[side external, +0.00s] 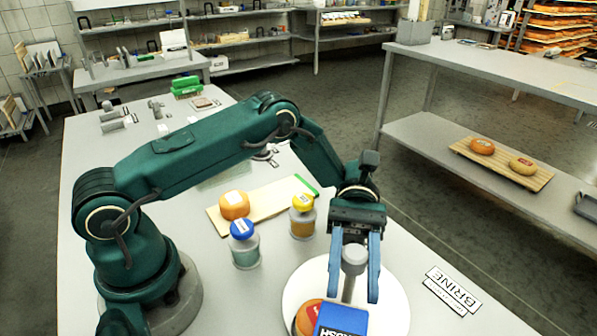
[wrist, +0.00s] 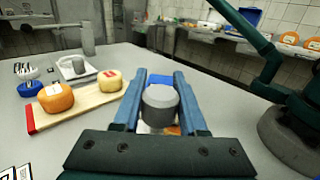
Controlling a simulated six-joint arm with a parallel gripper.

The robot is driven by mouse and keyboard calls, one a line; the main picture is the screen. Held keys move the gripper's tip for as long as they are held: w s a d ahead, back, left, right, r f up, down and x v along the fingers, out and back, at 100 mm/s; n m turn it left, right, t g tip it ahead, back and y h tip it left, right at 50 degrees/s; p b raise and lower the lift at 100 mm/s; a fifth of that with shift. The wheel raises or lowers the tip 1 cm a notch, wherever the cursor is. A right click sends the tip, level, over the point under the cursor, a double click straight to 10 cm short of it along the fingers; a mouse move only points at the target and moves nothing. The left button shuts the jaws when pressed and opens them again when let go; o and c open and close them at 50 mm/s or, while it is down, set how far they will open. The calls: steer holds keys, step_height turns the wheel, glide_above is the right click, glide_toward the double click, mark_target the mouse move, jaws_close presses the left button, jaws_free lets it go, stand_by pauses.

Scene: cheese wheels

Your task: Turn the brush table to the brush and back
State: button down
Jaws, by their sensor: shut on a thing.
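The brush table is a white round turntable (side external: 398,312) at the front of the bench in the side view. A grey post with a round knob (side external: 354,256) stands up from it; the knob also shows in the wrist view (wrist: 160,103). My gripper (side external: 354,296) points down with its blue fingers on both sides of the post, shut on it. The blue brush block (side external: 341,321), lettered in white, is at the bottom edge of the side view. An orange cheese wheel (side external: 308,319) with a red label is just left of it, partly hidden by the block.
A blue-lidded jar (side external: 244,245) and a yellow-lidded jar (side external: 302,216) stand behind the turntable. An orange cheese (side external: 235,205) sits on a green-ended board (side external: 266,202). The BRINE sign (side external: 452,289) lies to the right, with clear bench between.

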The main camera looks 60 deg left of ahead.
steer(key=shift+a+y, duration=0.1)
steer(key=shift+y, duration=0.2)
stand_by(0.4)
steer(key=shift+c, duration=2.2)
jaws_free()
